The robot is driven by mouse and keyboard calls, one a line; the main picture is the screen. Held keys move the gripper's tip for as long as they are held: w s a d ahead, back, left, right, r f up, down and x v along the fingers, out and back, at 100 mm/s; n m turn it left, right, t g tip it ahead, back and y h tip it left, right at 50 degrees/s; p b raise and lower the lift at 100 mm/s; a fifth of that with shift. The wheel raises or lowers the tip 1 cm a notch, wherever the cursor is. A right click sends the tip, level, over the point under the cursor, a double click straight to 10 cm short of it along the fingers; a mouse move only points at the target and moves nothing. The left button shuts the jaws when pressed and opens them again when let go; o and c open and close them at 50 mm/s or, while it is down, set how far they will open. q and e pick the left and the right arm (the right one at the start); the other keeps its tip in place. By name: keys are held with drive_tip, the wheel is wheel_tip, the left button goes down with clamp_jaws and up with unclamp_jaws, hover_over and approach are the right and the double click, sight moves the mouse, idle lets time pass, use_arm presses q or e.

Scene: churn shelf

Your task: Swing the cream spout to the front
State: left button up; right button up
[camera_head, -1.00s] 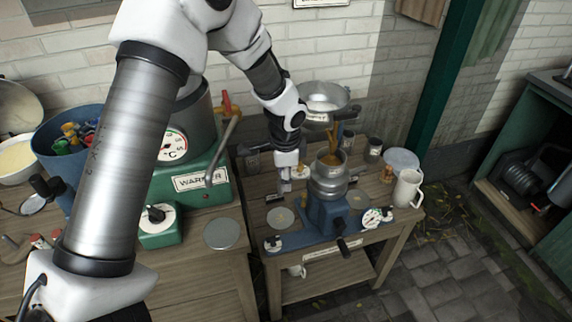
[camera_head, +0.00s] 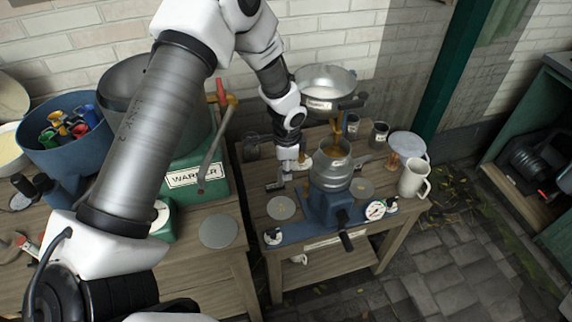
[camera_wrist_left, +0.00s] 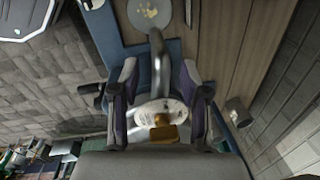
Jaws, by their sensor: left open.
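The separator, with a blue body (camera_head: 322,207) and a metal bowl (camera_head: 330,172), stands on the right-hand bench. A metal spout (camera_head: 363,160) sticks out on its right side. My left gripper (camera_head: 284,185) is low at the separator's left side, fingers open. In the left wrist view, a bent metal spout tube (camera_wrist_left: 157,50) runs between the open fingers of the left gripper (camera_wrist_left: 158,76), with no clear contact. A pale round plate and a brass-coloured tab (camera_wrist_left: 164,133) show at its near end. I cannot tell for sure which spout is the cream one. My right gripper is not in view.
A pan (camera_head: 325,88) hangs above the separator's back. A white jug (camera_head: 414,178) and small cups stand right of it. A green warmer (camera_head: 205,178) with a lever is on the left bench. A round disc (camera_head: 281,207) lies in front of the gripper.

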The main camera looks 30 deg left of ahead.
use_arm(q)
clamp_jaws()
drive_tip(key=shift+f, duration=0.1)
drive_tip(key=s+d+n+g, duration=0.1)
drive_tip(key=s+d+n, duration=0.3)
drive_tip(key=d+n, duration=0.6)
drive_tip(key=shift+s+p, duration=0.3)
drive_tip(key=shift+s, duration=0.1)
idle(0.4)
